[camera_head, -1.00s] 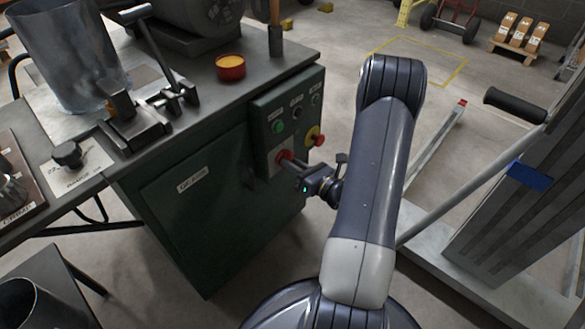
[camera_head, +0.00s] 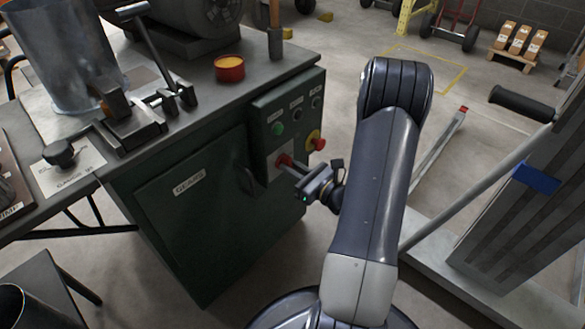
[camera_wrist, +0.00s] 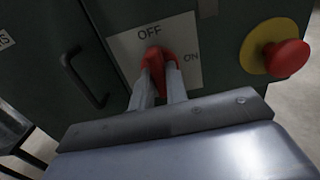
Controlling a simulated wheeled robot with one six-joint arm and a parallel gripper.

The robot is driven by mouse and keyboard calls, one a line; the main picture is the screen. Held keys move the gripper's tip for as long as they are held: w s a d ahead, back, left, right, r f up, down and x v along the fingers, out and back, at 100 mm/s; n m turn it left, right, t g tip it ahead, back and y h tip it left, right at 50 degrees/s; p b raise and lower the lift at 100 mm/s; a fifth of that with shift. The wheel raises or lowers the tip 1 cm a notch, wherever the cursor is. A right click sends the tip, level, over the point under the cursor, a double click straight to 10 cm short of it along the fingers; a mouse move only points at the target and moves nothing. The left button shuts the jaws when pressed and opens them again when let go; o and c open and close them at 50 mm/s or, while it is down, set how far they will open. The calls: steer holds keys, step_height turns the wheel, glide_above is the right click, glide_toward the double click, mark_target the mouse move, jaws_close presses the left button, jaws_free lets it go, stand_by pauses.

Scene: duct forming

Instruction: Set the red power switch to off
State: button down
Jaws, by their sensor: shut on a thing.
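The red power switch (camera_head: 283,159) is on a white plate on the front of the green cabinet. In the wrist view the red switch (camera_wrist: 154,57) has an OFF label (camera_wrist: 149,33) just above it and an ON label (camera_wrist: 191,57) to its right. Its upper end points up toward OFF; the fingers partly cover the rest. My gripper (camera_head: 290,165) reaches the plate from the front right. In the wrist view my gripper (camera_wrist: 161,76) is shut on the switch, one finger on each side.
A red emergency knob on a yellow disc (camera_wrist: 283,58) sits close to the right of the plate. A green button (camera_head: 277,129) is above. A cabinet door handle (camera_head: 246,180) is to the left. A grey column (camera_head: 520,215) stands at the right.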

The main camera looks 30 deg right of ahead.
steer(key=c, duration=1.4)
jaws_free()
steer(key=p+v, duration=0.2)
steer(key=v, duration=0.8)
steer(key=shift+s, duration=0.4)
steer(key=shift+w+d, duration=0.1)
steer(key=b+x, duration=0.2)
steer(key=x, duration=0.8)
steer(key=shift+w, duration=0.3)
